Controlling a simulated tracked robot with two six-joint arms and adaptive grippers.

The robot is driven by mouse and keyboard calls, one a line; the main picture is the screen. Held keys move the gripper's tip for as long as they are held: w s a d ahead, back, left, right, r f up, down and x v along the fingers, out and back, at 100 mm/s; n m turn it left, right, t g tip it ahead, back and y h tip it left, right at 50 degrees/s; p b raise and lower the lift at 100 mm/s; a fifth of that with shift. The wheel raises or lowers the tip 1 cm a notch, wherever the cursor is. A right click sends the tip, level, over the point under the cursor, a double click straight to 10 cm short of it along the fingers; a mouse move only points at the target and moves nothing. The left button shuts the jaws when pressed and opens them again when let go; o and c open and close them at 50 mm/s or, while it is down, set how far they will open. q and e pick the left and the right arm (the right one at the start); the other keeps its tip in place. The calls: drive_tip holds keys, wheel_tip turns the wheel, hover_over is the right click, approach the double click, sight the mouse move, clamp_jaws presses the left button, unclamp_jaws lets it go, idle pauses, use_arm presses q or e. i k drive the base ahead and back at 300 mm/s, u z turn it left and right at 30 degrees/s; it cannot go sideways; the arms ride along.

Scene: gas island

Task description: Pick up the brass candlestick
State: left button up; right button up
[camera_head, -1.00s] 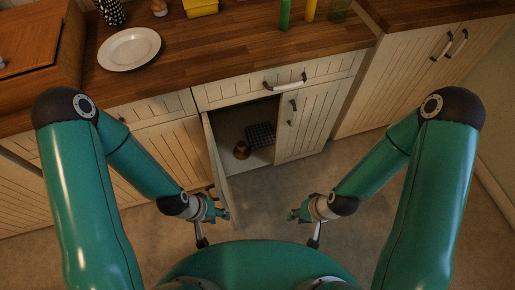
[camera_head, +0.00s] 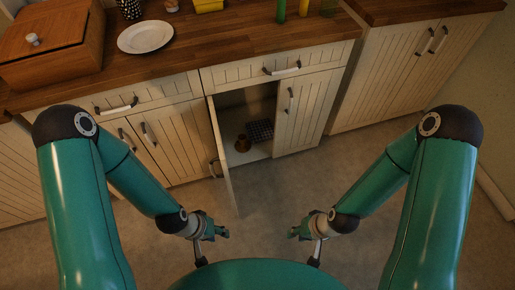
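A small brass-coloured object (camera_head: 242,144), which looks like the brass candlestick, stands on the floor of the open lower cabinet (camera_head: 233,158). It is small and dim here, so its shape is hard to make out. My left gripper (camera_head: 217,240) is in front of and below the cabinet, well apart from the object. My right gripper (camera_head: 303,240) is to the right, also apart from it. Both grippers are seen from above and small, and nothing shows held in either. Their finger gaps cannot be made out.
The left cabinet door (camera_head: 220,150) stands open toward me, close to my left gripper; the right door (camera_head: 298,118) looks shut. A dark checkered item (camera_head: 260,131) sits beside the brass object. A plate (camera_head: 146,37) and wooden box (camera_head: 50,42) are on the counter. Floor in front is clear.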

sight(242, 145)
drive_tip(key=u, duration=0.15)
drive_tip(key=i, duration=0.55)
drive_tip(key=z, duration=0.3)
drive_tip(key=k, duration=0.6)
drive_tip(key=z, duration=1.2)
drive_tip(key=i, duration=0.55)
drive_tip(key=u, duration=1.6)
